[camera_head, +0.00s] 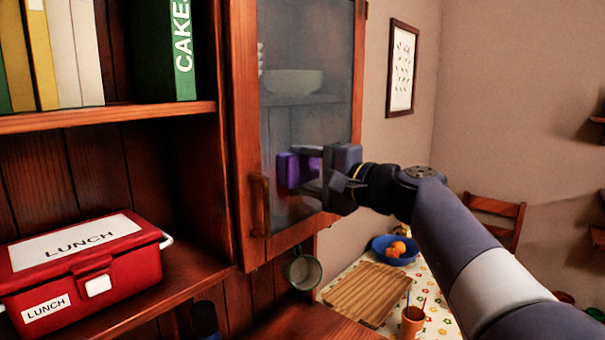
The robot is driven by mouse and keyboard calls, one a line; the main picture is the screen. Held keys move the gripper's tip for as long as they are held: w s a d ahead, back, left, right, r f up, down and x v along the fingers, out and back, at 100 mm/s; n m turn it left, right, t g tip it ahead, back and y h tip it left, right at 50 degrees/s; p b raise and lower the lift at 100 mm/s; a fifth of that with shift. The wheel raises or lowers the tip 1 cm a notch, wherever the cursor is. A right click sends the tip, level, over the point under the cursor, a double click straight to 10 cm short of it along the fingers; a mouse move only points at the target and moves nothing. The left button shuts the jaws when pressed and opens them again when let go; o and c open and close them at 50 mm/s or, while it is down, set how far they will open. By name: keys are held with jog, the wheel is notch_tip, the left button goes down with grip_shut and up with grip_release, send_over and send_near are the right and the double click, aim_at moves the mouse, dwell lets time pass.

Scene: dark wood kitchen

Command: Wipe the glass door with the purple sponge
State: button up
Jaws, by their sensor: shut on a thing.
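The glass door (300,48) is a wood-framed cabinet door with a wooden handle (260,205) at its lower left. Its pane looks cloudy, and a pale bowl shows dimly behind it. My gripper (312,172) is at the lower part of the pane, shut on the purple sponge (288,172). The sponge is at or very near the glass, right of the handle; I cannot tell for sure whether it touches. The gripper's fingers and body hide part of the sponge and the lower right of the pane.
Left are open shelves with books (160,50) and a red lunch box (85,265). A metal cup (303,270) hangs below the door. Below right, a table holds a cutting board (368,292), a blue bowl of oranges (385,254) and a brown cup (412,322). A chair (495,212) stands behind.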

jog(key=w+d+p, duration=0.1)
jog(key=w+d, duration=0.5)
jog(key=w, duration=0.2)
jog(key=shift+f, duration=0.15)
dwell(0.6)
jog(key=shift+s+d, duration=0.1)
jog(key=shift+b+v, duration=0.75)
jog(key=shift+v, duration=2.25)
jog(key=shift+d, duration=0.1)
jog(key=shift+b+v, duration=0.4)
jog(key=shift+v, duration=1.05)
